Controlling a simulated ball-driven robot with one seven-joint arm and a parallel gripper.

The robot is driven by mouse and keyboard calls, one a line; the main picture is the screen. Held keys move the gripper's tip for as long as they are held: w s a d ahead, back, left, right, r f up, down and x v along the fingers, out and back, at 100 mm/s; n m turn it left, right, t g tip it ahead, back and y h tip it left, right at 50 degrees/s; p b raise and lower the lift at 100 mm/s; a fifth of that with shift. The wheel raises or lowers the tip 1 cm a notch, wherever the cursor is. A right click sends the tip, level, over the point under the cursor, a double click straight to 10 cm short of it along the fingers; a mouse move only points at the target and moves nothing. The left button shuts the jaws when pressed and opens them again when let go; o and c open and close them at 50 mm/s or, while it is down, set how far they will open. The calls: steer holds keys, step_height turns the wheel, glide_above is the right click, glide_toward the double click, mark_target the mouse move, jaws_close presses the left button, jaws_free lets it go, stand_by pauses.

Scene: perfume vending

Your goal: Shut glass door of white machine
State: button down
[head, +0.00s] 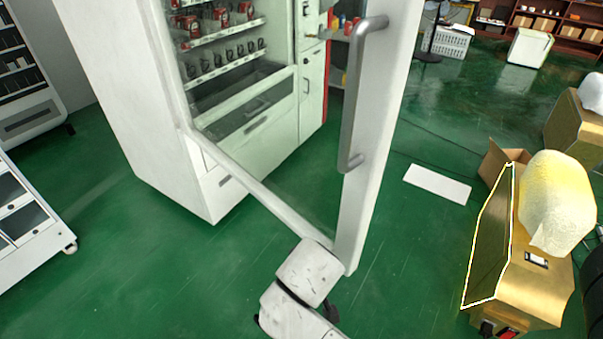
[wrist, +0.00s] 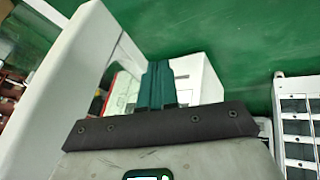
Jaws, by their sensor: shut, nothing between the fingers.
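The white machine (head: 130,90) stands at the upper left of the head view, with red cans on its shelves. Its glass door (head: 375,130) is swung wide open toward me, with a white frame and a grey vertical handle (head: 351,100) on its free edge. My white arm reaches up from the bottom by the door's lower free corner; my gripper cannot be made out there. In the wrist view my gripper (wrist: 155,84) has its teal fingers together and empty. The white door frame (wrist: 60,75) runs along the left of that view. I cannot tell whether my gripper touches the door.
A golden machine (head: 535,270) with a pale yellow lumpy top and a cardboard box (head: 497,160) stand at right. A white sheet (head: 437,184) lies on the green floor. A white cabinet (head: 28,225) stands at left. Floor between the cabinet and white machine is clear.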

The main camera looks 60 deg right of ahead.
steer(key=w+d+r+m+g+h, duration=0.2)
steer(key=w+r+m+g+h, duration=0.15)
steer(key=r+m+h, duration=0.5)
steer(key=a+r+m+g+h, duration=0.2)
steer(key=a+r+m, duration=0.15)
steer(key=r, duration=0.25)
steer(key=a+r+m+g+h, duration=0.2)
steer(key=a+r+m, duration=0.15)
steer(key=r, duration=0.35)
steer(key=p, duration=0.3)
glide_toward(334, 167)
steer(key=s+d+r, duration=0.4)
steer(key=d, duration=0.1)
steer(key=shift+d+f+m, duration=0.35)
steer(key=shift+d+m, duration=0.1)
steer(key=shift+d, duration=0.15)
